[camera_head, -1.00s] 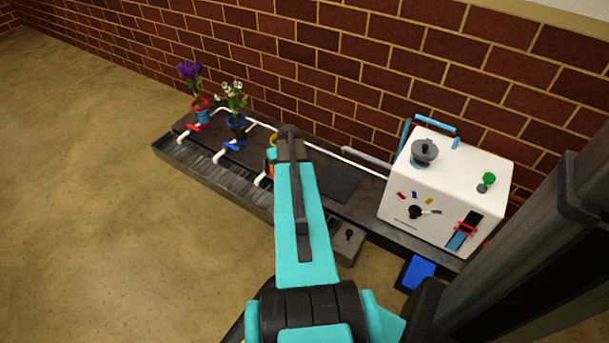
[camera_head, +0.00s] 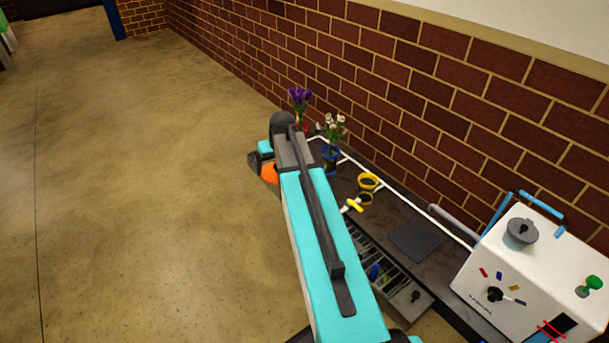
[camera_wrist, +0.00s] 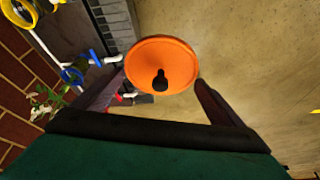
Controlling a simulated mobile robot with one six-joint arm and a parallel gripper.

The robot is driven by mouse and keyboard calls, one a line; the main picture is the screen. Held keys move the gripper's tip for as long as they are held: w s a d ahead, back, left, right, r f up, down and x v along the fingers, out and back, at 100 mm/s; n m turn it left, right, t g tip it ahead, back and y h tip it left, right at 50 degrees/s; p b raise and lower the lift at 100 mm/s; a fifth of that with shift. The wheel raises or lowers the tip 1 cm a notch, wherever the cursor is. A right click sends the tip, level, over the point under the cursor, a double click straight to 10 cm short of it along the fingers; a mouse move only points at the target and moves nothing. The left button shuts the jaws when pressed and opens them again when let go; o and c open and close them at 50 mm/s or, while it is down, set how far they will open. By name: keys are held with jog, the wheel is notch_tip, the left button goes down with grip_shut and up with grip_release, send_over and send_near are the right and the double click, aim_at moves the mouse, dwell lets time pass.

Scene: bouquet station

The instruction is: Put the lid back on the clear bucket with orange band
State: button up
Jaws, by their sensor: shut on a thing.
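The lid (camera_wrist: 178,52) is an orange disc with a black knob or keyhole-shaped mark at its middle. My gripper (camera_wrist: 161,82) is shut on it, one dark finger at each side of its rim. In the head view the lid shows as a small orange patch (camera_head: 269,173) beside my gripper (camera_head: 258,159), partly hidden by my arm. The gripper is over the open floor, just left of the bench. I do not see a clear bucket with an orange band in either view.
A dark bench (camera_head: 385,212) runs along the brick wall. It carries purple flowers (camera_head: 299,97), white flowers in a blue pot (camera_head: 330,158), a yellow-rimmed ring or pot (camera_head: 368,182) and white piping. A white box (camera_head: 530,270) with a grey knob stands at right.

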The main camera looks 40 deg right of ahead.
jog(key=w+a+r+n, duration=0.1)
jog(key=a+r, duration=0.4)
jog(key=a, duration=0.4)
jog(key=w+a+r+n, duration=0.1)
jog(key=a+r, duration=0.5)
jog(key=a, duration=0.4)
jog(key=w+a+r+n+y, duration=0.1)
jog(key=a+r, duration=0.4)
jog(key=a, duration=0.4)
jog(key=shift+w+a+r, duration=0.15)
jog(key=shift+w+a, duration=0.1)
jog(key=shift+a, duration=0.05)
jog(key=shift+d, duration=0.1)
